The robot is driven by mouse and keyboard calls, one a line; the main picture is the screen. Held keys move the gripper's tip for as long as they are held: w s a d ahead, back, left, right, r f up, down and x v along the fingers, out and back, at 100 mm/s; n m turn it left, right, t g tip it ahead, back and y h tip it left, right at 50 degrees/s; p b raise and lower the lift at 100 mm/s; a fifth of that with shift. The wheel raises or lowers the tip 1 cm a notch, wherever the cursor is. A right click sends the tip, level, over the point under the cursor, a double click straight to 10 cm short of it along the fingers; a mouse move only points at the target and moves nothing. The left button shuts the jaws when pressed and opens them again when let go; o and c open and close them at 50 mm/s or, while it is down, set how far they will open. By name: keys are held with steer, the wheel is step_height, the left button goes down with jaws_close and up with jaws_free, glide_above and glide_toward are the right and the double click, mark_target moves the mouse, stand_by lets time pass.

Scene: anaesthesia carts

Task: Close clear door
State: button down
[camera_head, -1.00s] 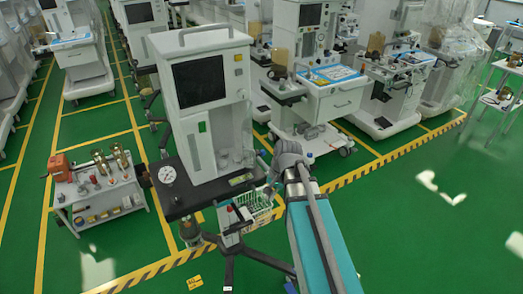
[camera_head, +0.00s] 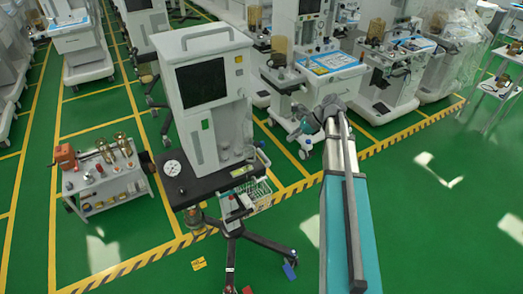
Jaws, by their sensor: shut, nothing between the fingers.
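The white anaesthesia machine (camera_head: 182,118) stands at centre left, with a dark screen (camera_head: 201,82) above and a recessed front panel (camera_head: 228,135) below. I cannot make out a clear door on it, so I cannot tell whether one is open or shut. My gripper (camera_head: 302,142) is at the end of my raised arm, to the right of the machine and apart from it in the picture. Its fingers are small, appear closed and hold nothing. Its wrist partly hides them.
A black shelf (camera_head: 186,191) with a round gauge (camera_head: 172,168) juts from the machine's front. A wire basket (camera_head: 258,196) hangs beside it, above dark base legs (camera_head: 262,240). A small trolley (camera_head: 95,207) stands left. More carts (camera_head: 330,68) stand behind. The green floor at right is clear.

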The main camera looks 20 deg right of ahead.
steer(key=shift+a+f, duration=0.1)
steer(key=a+r+b+x, duration=0.1)
steer(key=r+b+x, duration=0.1)
steer(key=b+x, duration=0.5)
steer(key=x, duration=0.6)
steer(key=shift+w+a, duration=0.25)
steer(key=shift+a, duration=0.05)
stand_by(0.4)
stand_by(0.5)
